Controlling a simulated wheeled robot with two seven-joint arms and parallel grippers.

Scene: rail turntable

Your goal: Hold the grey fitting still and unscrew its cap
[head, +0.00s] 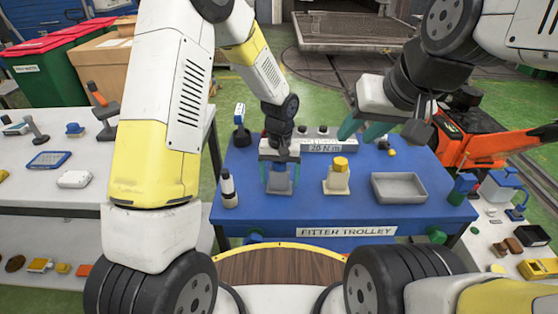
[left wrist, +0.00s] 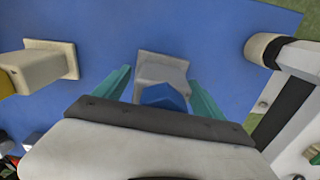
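The grey fitting (head: 279,185) stands upright on the blue trolley top, left of centre. In the left wrist view the grey fitting (left wrist: 162,72) shows with a blue cap (left wrist: 163,96) on it. My left gripper (head: 280,172) is over it from above, one teal finger on each side. In the left wrist view the left gripper (left wrist: 160,90) is open, with gaps visible between the fingers and the fitting. The cap is mostly hidden by the gripper in the head view. My right gripper (head: 364,129) is open and empty above the trolley's back right.
A cream fitting with a yellow cap (head: 338,177) stands right of the grey one. A grey tray (head: 399,189) lies further right. A white bottle (head: 229,192) with a dark top stands left, and a "20 N.m" block (head: 333,146) behind. The trolley's front strip is clear.

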